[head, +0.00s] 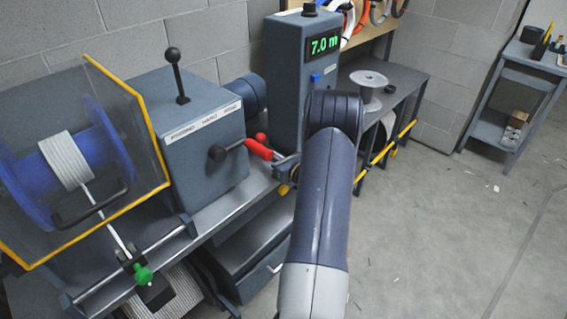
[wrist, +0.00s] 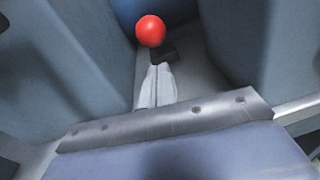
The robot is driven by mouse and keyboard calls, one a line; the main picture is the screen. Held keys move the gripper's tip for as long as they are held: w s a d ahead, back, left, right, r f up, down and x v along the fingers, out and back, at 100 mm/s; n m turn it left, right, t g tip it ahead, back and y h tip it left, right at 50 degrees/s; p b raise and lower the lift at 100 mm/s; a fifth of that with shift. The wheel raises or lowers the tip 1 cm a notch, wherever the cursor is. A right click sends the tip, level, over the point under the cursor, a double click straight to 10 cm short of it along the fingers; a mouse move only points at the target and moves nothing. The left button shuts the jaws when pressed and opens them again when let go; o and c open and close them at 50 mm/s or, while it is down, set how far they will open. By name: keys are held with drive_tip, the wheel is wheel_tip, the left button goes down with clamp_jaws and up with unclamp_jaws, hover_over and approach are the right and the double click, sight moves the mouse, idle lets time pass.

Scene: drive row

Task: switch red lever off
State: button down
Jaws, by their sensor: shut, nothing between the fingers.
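A red ball knob (wrist: 151,31) on a short dark stem is at the top of the wrist view, in a gap between two blue-grey housings. In the head view a red ball (head: 261,137), probably the same one, shows behind a red grip (head: 258,149) on a metal rod from a black hub (head: 217,153). The lever's position is hard to tell. In the wrist view my gripper (wrist: 157,86) is shut and empty, its pale fingertips together below the knob in the picture. A visible gap separates them from the ball.
A grey machine box (head: 198,128) with a black-knobbed lever (head: 175,67) stands left. A blue spool (head: 62,165) sits behind a yellow-edged clear guard. A post with a green display (head: 323,44) stands beyond my arm. The floor (head: 450,240) at right is open.

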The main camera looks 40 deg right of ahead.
drive_tip(key=shift+w+r, duration=0.8)
drive_tip(key=shift+p, duration=0.3)
